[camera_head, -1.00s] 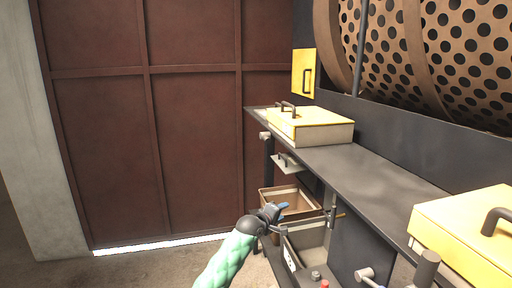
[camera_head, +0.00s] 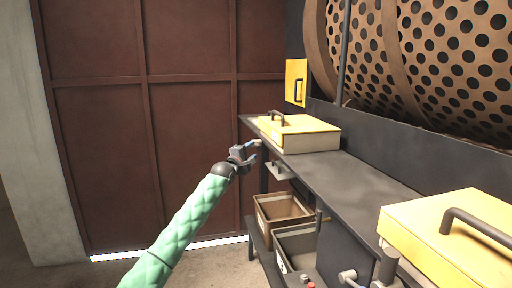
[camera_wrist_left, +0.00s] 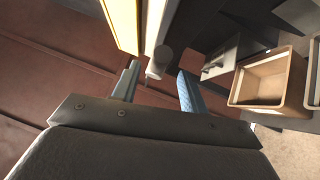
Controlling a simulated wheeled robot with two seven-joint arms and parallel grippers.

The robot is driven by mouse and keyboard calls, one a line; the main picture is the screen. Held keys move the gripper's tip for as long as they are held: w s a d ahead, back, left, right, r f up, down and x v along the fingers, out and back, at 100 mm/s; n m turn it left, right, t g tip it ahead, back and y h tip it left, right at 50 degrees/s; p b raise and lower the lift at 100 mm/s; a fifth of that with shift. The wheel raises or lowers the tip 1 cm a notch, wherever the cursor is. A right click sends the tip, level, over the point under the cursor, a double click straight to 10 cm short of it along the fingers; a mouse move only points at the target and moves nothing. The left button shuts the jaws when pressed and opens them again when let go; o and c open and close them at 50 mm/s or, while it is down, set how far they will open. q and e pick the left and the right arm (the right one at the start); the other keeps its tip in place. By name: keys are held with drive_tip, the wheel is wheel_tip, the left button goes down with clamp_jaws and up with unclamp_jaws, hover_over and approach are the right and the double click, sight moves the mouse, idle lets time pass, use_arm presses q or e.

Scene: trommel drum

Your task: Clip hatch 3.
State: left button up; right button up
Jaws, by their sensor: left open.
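A far yellow-lidded hatch box (camera_head: 312,143) with a dark handle sits on the dark ledge, its lid down. A grey cylindrical clip (camera_wrist_left: 160,60) sticks out at its left end and also shows in the head view (camera_head: 257,142). My left gripper (camera_head: 252,153) is open beside that end of the box. In the wrist view its two fingers (camera_wrist_left: 158,76) stand either side of the clip's end, with no clear contact. A nearer yellow hatch (camera_head: 455,235) with a handle is at the lower right. I cannot read any hatch number. My right gripper is not in view.
Two open bins (camera_head: 283,212) stand below the ledge (camera_head: 345,178). A small plate with a handle (camera_head: 280,170) juts out under the far box. The perforated drum (camera_head: 430,65) is behind. Free floor lies left, before the brown wall (camera_head: 110,130).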

sight(256, 145)
use_arm(q)
drive_tip(key=p+x, duration=0.1)
drive_tip(key=x, duration=0.3)
drive_tip(key=shift+r, duration=0.1)
drive_tip(key=shift+w+d, duration=0.25)
drive_tip(key=shift+w, duration=0.15)
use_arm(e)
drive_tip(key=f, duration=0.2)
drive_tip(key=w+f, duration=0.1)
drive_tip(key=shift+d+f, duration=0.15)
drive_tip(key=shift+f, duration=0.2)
use_arm(q)
clamp_jaws()
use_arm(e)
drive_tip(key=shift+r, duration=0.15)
